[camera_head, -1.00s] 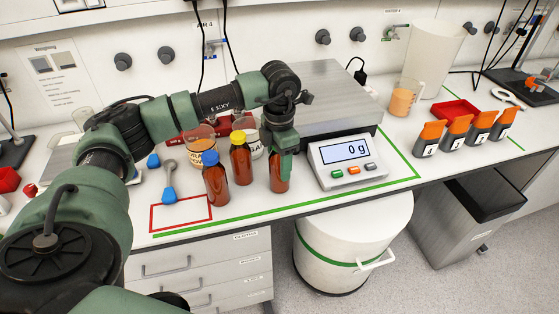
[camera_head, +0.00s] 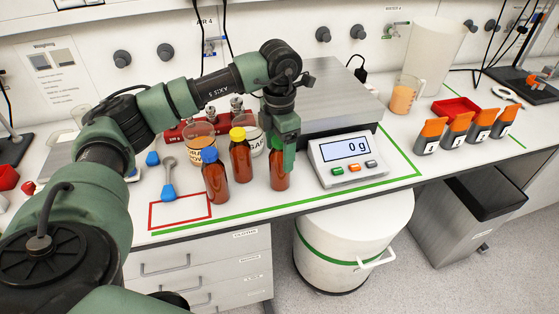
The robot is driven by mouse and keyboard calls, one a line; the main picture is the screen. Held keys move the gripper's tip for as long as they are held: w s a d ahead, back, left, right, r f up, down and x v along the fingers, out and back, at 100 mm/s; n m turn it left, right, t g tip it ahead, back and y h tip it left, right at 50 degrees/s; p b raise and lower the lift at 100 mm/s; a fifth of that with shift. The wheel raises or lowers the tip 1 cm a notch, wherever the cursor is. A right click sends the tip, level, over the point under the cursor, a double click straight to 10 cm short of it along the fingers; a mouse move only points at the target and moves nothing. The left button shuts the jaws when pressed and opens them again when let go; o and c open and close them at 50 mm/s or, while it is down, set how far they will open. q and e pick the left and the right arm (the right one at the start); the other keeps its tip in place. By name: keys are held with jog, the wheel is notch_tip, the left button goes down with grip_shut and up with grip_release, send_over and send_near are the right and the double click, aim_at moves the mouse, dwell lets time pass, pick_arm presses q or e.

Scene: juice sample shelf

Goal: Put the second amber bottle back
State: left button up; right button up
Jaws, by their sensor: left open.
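Three amber bottles stand upright near the bench's front edge: one with a blue cap (camera_head: 215,182), one with a yellow cap (camera_head: 240,160), and one on the right (camera_head: 279,178) whose top is hidden by my left gripper. My left gripper (camera_head: 282,158) is open and points down at this right bottle's upper part, between the yellow-capped bottle and the scale (camera_head: 347,160). Whether its fingers touch the bottle cannot be told. My right gripper is not in view.
The scale reads 0 g, its plate (camera_head: 335,100) empty. Labelled beakers (camera_head: 203,148) and a red rack (camera_head: 182,135) stand behind the bottles. A blue-handled spoon (camera_head: 169,190) lies left. A red-outlined area (camera_head: 180,211) at the front is empty.

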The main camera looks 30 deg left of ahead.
pick_arm(q)
notch_tip(320, 180, up, 8)
jog(key=shift+f+b, duration=0.1)
jog(key=shift+b, duration=0.65)
jog(key=shift+r, duration=0.5)
